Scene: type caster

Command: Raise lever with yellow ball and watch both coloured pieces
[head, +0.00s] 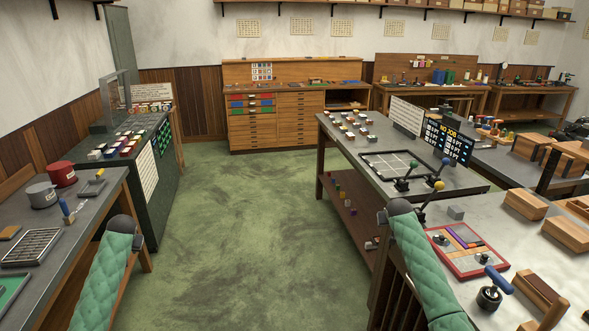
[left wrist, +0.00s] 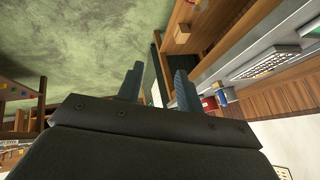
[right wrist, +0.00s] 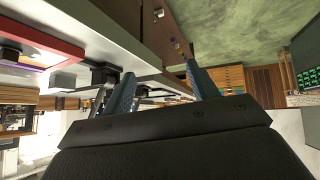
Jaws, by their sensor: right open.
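The yellow ball (head: 439,185) tops a slanted dark rod at the right-hand bench. The rod's foot is partly hidden by my right arm. A red-framed board (head: 467,250) lies nearby, with a purple piece (head: 466,235) and orange parts; I cannot tell if these are the task's coloured pieces. My right gripper (right wrist: 160,70) is open and empty, its fingers apart, left of the board in the head view. The red frame (right wrist: 40,38) also shows in the right wrist view. My left gripper (left wrist: 160,68) is open and empty by the left table, far from the lever.
A blue-ball lever and a green-ball lever (head: 413,163) stand by a gridded plate (head: 390,165) beyond the yellow ball. A black score panel (head: 447,138) stands behind. A blue-handled device (head: 494,287) and wooden blocks (head: 525,204) sit at right. The green floor between the benches is clear.

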